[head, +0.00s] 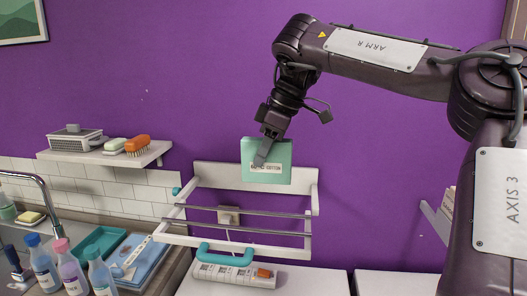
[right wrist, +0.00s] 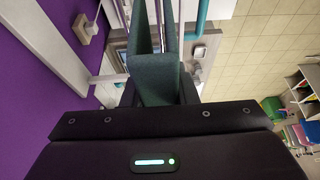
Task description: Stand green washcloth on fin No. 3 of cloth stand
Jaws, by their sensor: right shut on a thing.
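The green washcloth (head: 282,155) is a flat, upright pale-green square with a white label in the head view. My right gripper (head: 263,154) is shut on it from above and holds it in front of the top of a white wall rack (head: 210,175). In the right wrist view the washcloth (right wrist: 157,75) looks dark green and folded between my fingers. The rack has grey rails, and I see no fin numbers on it. I cannot tell whether the washcloth touches the rack. No separate cloth stand is identifiable. My left gripper is not in view.
Several bottles, a teal tray (head: 98,242) and a sink tap are at left. A shelf (head: 105,157) holds brushes and a basket.

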